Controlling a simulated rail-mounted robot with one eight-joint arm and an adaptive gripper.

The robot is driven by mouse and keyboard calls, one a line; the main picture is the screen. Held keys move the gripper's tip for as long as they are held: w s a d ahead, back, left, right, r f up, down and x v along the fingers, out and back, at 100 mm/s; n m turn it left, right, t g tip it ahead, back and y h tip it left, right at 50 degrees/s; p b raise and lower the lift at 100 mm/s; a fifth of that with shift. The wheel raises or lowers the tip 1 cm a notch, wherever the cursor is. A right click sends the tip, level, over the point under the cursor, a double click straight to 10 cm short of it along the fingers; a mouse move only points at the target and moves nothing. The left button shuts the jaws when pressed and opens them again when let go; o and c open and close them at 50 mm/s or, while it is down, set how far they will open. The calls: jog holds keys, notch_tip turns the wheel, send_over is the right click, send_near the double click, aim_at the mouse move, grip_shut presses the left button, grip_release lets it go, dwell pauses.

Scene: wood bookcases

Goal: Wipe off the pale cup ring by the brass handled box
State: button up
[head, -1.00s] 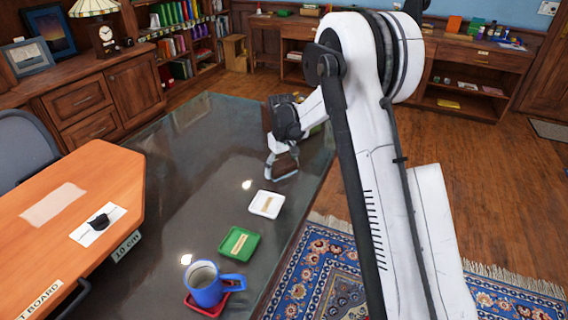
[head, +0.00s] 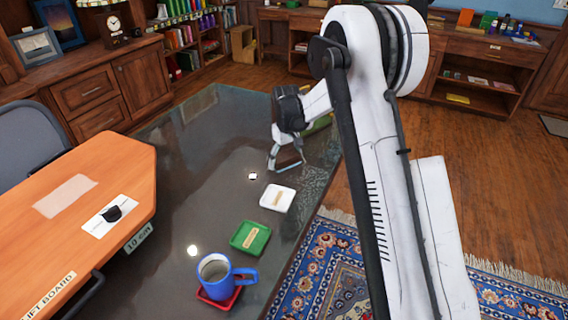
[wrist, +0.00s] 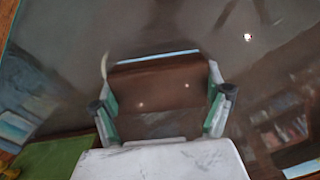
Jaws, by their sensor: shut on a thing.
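My gripper (head: 287,158) is low over the far right part of the dark glossy table (head: 190,150). It is shut on a brown, flat-faced block (wrist: 155,88), which spans between the fingers in the wrist view. Whether the block touches the tabletop is hard to tell. A pale curved mark (wrist: 104,66), perhaps part of the cup ring, shows just left of the block in the wrist view; the rest is not visible. A green thing (wrist: 52,160) is at lower left there, and an olive-green thing shows partly behind my gripper in the head view (head: 319,124).
A white coaster (head: 277,198), a green coaster (head: 250,237) and a blue mug (head: 214,275) on a red coaster (head: 219,299) line the table's near right side. An orange board (head: 90,200) covers the left. The table's middle is clear.

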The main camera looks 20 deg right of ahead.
aim_at(282, 161)
jog(key=shift+w+d+b, duration=0.45)
jog(key=shift+w+d, duration=1.8)
jog(key=shift+w, duration=0.3)
jog(key=shift+s+a+r, duration=0.1)
jog(key=shift+s+a, duration=0.1)
jog(key=shift+s, duration=0.05)
jog(key=shift+s+a, duration=0.6)
jog(key=shift+s+a+b, duration=0.45)
jog(key=shift+s+a, duration=0.75)
jog(key=shift+s, duration=0.25)
jog(key=shift+s+a+b, duration=0.45)
jog(key=shift+s+a, duration=0.7)
jog(key=shift+s, duration=0.3)
jog(key=shift+s+a, duration=0.15)
jog(key=shift+a, duration=0.05)
jog(key=shift+r+p, duration=1.7)
jog(key=shift+r, duration=2.35)
jog(key=shift+d, duration=0.1)
